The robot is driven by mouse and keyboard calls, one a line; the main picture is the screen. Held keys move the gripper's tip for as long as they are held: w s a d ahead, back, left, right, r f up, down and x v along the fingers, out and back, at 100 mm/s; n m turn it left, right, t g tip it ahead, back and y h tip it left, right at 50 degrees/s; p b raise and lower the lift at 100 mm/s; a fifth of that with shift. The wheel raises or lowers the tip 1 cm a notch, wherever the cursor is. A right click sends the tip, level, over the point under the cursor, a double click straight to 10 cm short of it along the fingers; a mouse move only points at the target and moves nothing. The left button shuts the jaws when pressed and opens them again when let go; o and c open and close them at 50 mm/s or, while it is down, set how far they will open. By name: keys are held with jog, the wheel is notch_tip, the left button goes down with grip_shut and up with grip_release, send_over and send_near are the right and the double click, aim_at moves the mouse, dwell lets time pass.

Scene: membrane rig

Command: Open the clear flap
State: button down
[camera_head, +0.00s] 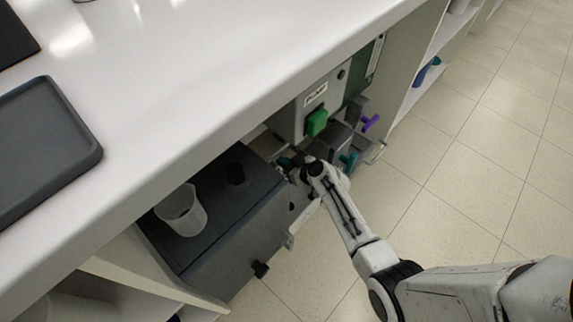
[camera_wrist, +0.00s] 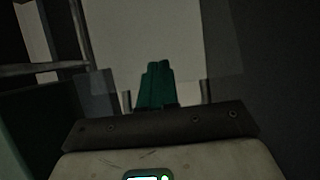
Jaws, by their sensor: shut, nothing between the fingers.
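My gripper (camera_head: 287,162) reaches in under the counter, between the dark grey box and the grey unit with the green knob. Its dark teal fingers (camera_wrist: 155,84) are together in the wrist view, with nothing seen between them. In the wrist view a faint see-through pane (camera_wrist: 226,60), seemingly the clear flap, shows as a pale band along the right of a light grey area. The fingertips overlap that area; I cannot tell whether they touch the pane. In the head view my arm and the units hide the flap, so its angle is unclear.
The dark grey box (camera_head: 222,240) carries a translucent cup (camera_head: 181,212) and has a black knob (camera_head: 261,269). The unit with a green knob (camera_head: 317,122) and a purple handle (camera_head: 370,123) stands beyond. The white counter (camera_head: 200,90) overhangs. The tiled floor (camera_head: 460,190) is clear.

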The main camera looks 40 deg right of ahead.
jog(key=shift+w+a+r+b, duration=0.15)
jog(key=shift+w+b, duration=0.15)
jog(key=shift+w, duration=0.6)
jog(key=shift+w+d+r+b, duration=0.1)
jog(key=shift+w+b, duration=0.2)
jog(key=shift+w, duration=0.55)
jog(key=shift+s, duration=0.1)
jog(key=s+f+b, duration=0.2)
jog(key=s+b, duration=0.3)
jog(key=s, duration=1.6)
jog(key=shift+s+d, duration=0.35)
jog(key=shift+s, duration=0.05)
